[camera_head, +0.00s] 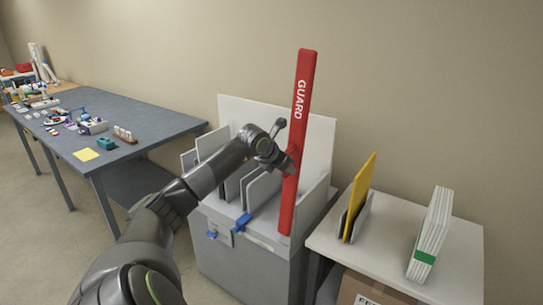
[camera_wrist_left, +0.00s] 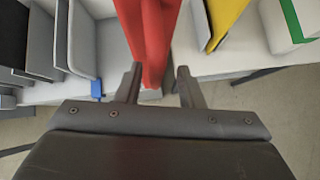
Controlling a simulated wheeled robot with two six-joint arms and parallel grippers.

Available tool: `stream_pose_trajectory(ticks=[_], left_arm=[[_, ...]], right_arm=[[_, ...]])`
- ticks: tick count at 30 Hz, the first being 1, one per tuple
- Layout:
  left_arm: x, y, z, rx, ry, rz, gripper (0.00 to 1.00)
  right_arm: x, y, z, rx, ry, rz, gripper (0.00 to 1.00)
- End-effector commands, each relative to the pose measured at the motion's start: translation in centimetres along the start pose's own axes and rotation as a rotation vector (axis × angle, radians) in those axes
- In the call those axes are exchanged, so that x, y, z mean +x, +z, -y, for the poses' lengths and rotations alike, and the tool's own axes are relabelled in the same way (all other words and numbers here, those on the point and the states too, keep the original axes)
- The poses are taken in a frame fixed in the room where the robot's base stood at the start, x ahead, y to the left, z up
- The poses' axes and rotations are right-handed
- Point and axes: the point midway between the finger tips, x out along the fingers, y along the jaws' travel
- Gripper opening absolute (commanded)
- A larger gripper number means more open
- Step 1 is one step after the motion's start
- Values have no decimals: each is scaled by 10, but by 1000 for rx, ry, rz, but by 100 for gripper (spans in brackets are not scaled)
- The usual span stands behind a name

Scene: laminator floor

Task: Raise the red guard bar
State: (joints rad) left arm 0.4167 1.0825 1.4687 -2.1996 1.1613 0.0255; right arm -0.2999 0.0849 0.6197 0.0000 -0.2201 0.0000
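The red guard bar (camera_head: 299,120), marked GUARD in white, stands nearly upright, tilted a little, at the right front of the grey laminator unit (camera_head: 245,260). My left gripper (camera_head: 283,160) is at the bar's left side, around mid-height. In the left wrist view, the bar (camera_wrist_left: 150,35) rises ahead of the fingers (camera_wrist_left: 158,78). The fingers are apart, with a visible gap beside the bar on the right. I cannot tell whether the left finger touches it. My right gripper is not in view.
Grey and white panels (camera_head: 262,190) stand in the unit beside the bar. At right, a white table (camera_head: 385,250) holds a yellow panel (camera_head: 359,195) and a white stack with a green band (camera_head: 431,235). A long grey table (camera_head: 140,125) with small items stands at left.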

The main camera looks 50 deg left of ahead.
Motion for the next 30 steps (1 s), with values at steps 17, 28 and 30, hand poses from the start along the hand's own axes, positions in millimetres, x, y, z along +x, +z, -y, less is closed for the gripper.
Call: stream_pose_trajectory(ticks=[17, 28, 30], left_arm=[[-78, -2, 1, 7, 5, -4, 34], [-107, -5, -1, 7, 4, -4, 34], [-110, -5, -2, 8, 4, -6, 34]], right_arm=[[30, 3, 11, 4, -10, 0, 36], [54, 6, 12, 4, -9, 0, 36], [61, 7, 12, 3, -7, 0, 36]])
